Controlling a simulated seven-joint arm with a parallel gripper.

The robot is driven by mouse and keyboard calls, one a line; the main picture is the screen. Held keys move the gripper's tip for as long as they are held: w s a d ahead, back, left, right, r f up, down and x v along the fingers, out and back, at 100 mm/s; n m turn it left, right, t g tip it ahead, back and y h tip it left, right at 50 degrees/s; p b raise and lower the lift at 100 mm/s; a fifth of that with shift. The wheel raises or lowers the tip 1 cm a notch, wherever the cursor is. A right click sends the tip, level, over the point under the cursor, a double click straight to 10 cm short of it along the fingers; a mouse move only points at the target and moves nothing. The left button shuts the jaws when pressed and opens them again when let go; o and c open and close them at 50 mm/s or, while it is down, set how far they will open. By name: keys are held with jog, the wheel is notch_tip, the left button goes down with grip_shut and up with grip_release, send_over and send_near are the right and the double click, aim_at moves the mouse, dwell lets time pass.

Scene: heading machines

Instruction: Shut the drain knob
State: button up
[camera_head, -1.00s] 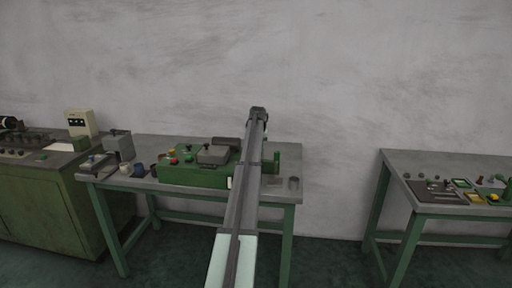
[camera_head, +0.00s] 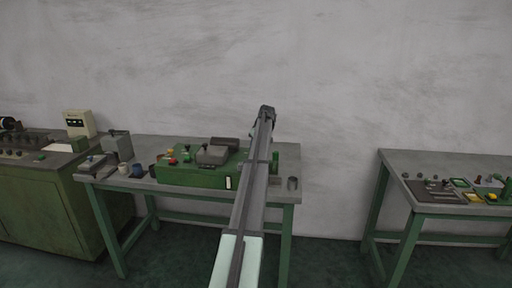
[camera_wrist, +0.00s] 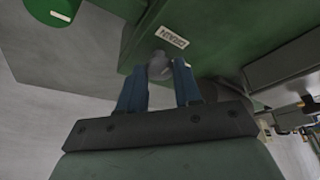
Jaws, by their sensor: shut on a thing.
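The drain knob (camera_wrist: 159,66) is a small grey rounded knob on the green machine, just below a white label (camera_wrist: 171,38) that reads DRAIN. In the wrist view, the two blue fingers of my gripper (camera_wrist: 160,72) stand on either side of the knob and are shut on it. The knob's far side is hidden. In the head view, the green machine (camera_head: 190,178) sits on the middle table; my arm crosses in front of its right part, and the knob and my gripper cannot be made out there.
A green cabinet (camera_head: 45,210) stands at the left. Another table (camera_head: 400,163) with controls stands at the right, across a gap of open floor.

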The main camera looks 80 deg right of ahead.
dwell(0.3)
jog(key=o, duration=1)
jog(key=shift+o, duration=0.2)
jog(key=v, duration=1.4)
jog(key=shift+w+f, duration=0.1)
